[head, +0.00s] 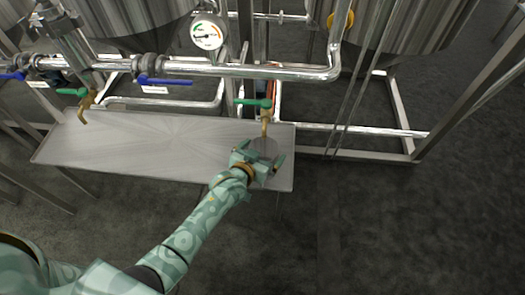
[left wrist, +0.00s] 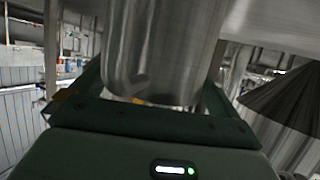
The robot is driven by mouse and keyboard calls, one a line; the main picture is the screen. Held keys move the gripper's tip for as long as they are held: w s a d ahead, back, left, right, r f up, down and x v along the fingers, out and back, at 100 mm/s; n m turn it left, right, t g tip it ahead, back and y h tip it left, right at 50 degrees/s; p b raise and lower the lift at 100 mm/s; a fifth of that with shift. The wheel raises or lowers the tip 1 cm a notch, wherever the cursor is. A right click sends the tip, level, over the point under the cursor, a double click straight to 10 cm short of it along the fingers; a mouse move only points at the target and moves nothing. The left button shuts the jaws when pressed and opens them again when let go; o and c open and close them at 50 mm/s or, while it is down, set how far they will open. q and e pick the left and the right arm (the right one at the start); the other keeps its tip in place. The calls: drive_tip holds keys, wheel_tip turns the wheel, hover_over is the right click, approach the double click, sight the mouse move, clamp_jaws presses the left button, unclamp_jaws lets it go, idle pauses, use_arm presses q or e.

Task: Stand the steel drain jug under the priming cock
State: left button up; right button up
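The steel drain jug (head: 266,146) is partly hidden by my left gripper (head: 259,163) near the right end of the steel shelf. It sits just below the brass cock with a green handle (head: 265,119); from above I cannot tell whether it is exactly under the outlet. In the left wrist view the jug (left wrist: 160,50) fills the space between the fingers, which lie close against both its sides. The left gripper looks shut on it. I cannot tell whether the jug's base touches the shelf. My right gripper is not in view.
The long steel shelf (head: 150,140) is bare to the left. A second green-handled brass cock (head: 84,106) hangs over its left end. Steel pipes with blue-handled valves (head: 163,81) and a pressure gauge (head: 207,34) run behind. Frame legs (head: 400,115) stand at the right.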

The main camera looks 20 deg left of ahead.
use_arm(q)
drive_tip(key=shift+r, duration=0.15)
drive_tip(key=p+v, duration=0.1)
drive_tip(key=v, duration=0.1)
drive_tip(key=p+v, duration=0.1)
drive_tip(key=shift+s+a+r+p, duration=0.1)
drive_tip(key=shift+s+r+p, duration=0.1)
drive_tip(key=shift+r+p, duration=0.25)
drive_tip(key=p+v, duration=0.3)
drive_tip(key=v, duration=0.5)
drive_tip(key=shift+s+f+p, duration=0.25)
drive_tip(key=shift+p, duration=0.1)
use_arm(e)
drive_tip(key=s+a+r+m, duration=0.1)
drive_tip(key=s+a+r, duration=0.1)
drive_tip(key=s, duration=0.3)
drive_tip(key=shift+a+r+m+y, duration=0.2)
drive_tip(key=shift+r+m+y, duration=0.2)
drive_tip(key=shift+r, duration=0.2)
